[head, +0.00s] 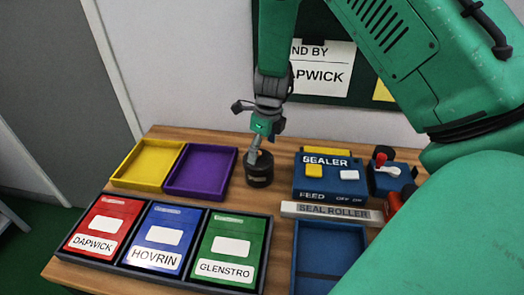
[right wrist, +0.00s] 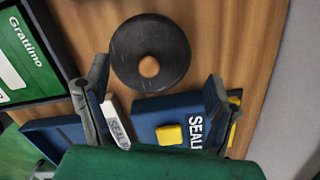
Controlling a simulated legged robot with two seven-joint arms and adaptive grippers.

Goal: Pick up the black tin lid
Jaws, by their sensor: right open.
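The black tin (head: 259,178) stands on the wooden table, right of the purple tray. Its round black lid (right wrist: 177,52) with a brown knob (right wrist: 149,67) is seen from above in the right wrist view. My right gripper (head: 258,146) points down over the tin in the head view and hides part of the lid. In the right wrist view the fingers of this gripper (right wrist: 156,82) are spread wide, with nothing between them; the lid lies beyond the tips. I cannot tell the exact gap to the knob. My left gripper is not in view.
A blue sealer box (head: 325,187) and a seal roller bar (head: 330,212) stand right of the tin. A yellow tray (head: 130,183) and purple tray (head: 181,190) are left. A dark rack (head: 264,225) with red, blue and green cards lies in front. The wall is behind.

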